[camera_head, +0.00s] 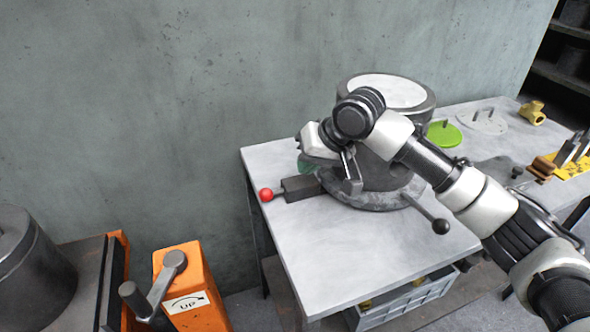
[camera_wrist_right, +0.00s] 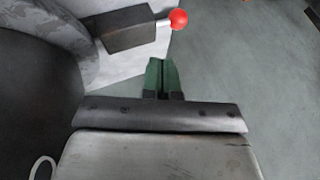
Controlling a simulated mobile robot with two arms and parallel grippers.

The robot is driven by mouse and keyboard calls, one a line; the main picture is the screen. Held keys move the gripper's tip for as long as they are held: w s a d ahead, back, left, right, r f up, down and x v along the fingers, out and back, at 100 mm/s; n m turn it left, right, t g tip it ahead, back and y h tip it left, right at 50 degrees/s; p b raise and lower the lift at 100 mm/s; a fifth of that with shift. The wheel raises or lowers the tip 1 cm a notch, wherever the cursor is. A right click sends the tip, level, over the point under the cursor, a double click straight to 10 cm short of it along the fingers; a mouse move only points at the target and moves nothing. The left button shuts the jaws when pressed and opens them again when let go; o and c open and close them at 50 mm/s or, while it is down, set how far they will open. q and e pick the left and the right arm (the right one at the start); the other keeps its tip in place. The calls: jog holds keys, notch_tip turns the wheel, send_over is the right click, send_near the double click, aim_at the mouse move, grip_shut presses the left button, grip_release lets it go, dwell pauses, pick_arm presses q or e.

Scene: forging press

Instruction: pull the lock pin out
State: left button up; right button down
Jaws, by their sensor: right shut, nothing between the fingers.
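The lock pin has a red ball knob (camera_head: 266,194) on a short light rod, which enters a dark block (camera_head: 300,187) at the base of the round machine on the table. In the right wrist view the red knob (camera_wrist_right: 178,18) and rod stick out of the block at the top. My right gripper (camera_head: 306,165) is close beside the block, partly hidden by its own wrist. In the wrist view its green fingertips (camera_wrist_right: 162,72) are together and empty, apart from the knob. My left gripper is not in view.
The round machine (camera_head: 394,92) stands on the grey table (camera_head: 350,255), with a black-knobbed lever (camera_head: 440,226) at its front. A green disc (camera_head: 444,134) and a yellow fitting (camera_head: 533,112) lie behind. An orange crank box (camera_head: 187,285) stands at lower left. The table's front is clear.

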aim_at(263, 193)
jog(key=x, duration=0.9)
jog(key=shift+s+a, duration=0.3)
jog(key=shift+a+f, duration=0.15)
jog(key=shift+f, duration=0.1)
jog(key=a+p, duration=0.1)
jog(key=s+a+p, duration=0.1)
jog(key=a, duration=0.1)
jog(key=shift+r, duration=0.15)
jog(key=shift+a, duration=0.25)
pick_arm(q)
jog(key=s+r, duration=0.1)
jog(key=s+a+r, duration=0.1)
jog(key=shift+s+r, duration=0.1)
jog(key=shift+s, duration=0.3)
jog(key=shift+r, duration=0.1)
